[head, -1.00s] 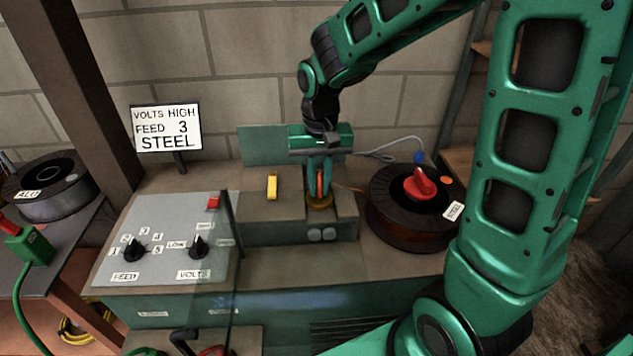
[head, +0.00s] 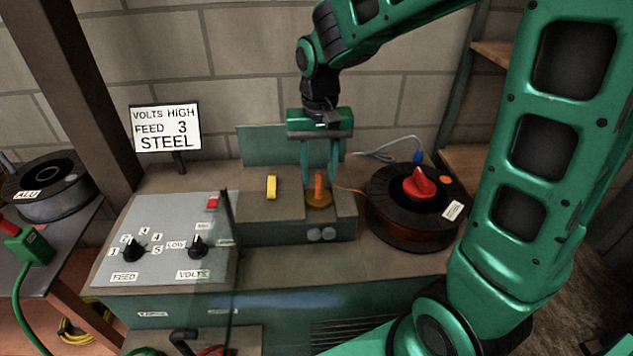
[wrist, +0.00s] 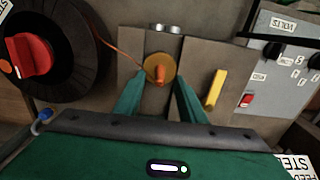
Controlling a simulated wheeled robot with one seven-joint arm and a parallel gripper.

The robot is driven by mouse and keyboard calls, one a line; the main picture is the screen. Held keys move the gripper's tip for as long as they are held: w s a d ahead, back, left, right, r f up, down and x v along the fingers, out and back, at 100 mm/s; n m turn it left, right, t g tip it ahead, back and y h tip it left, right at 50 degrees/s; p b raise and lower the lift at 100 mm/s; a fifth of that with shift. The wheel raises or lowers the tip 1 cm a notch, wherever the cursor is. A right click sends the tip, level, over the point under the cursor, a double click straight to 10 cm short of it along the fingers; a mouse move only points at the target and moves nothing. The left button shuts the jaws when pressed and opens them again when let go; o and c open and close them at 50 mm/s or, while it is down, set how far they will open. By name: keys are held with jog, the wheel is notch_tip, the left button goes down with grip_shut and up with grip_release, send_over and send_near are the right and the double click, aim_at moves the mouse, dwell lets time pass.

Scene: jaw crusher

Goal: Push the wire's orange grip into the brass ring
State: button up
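The orange grip (head: 319,186) stands upright in the brass ring (head: 319,201) on top of the feeder block. In the wrist view the orange grip (wrist: 160,73) is inside the round brass ring (wrist: 150,68). The orange wire (wrist: 118,48) runs from the grip to the spool. My gripper (head: 320,178) is open, with one finger on each side of the grip and a gap to it. The two green fingertips (wrist: 155,85) also show apart in the wrist view. How deep the grip sits cannot be told.
The dark steel wire spool (head: 412,215) with a red knob (head: 420,184) stands right of the block. A yellow lever (head: 271,187) is left of the ring. The control panel (head: 165,240) with black dials lies further left. A wall stands behind.

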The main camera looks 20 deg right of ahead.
notch_tip(320, 180, up, 6)
jog(key=shift+r, duration=0.2)
jog(key=shift+d, duration=0.1)
dwell(0.4)
jog(key=s+d+f+m, duration=0.1)
jog(key=s+d+f, duration=0.1)
jog(key=s+d, duration=0.6)
jog(key=s+d+f+m, duration=0.1)
jog(key=s+d+f, duration=0.1)
jog(key=s+d, duration=0.7)
jog(key=s, duration=0.6)
jog(key=shift+s+f+m, duration=0.15)
jog(key=shift+f+m, duration=0.1)
jog(key=shift+m, duration=0.15)
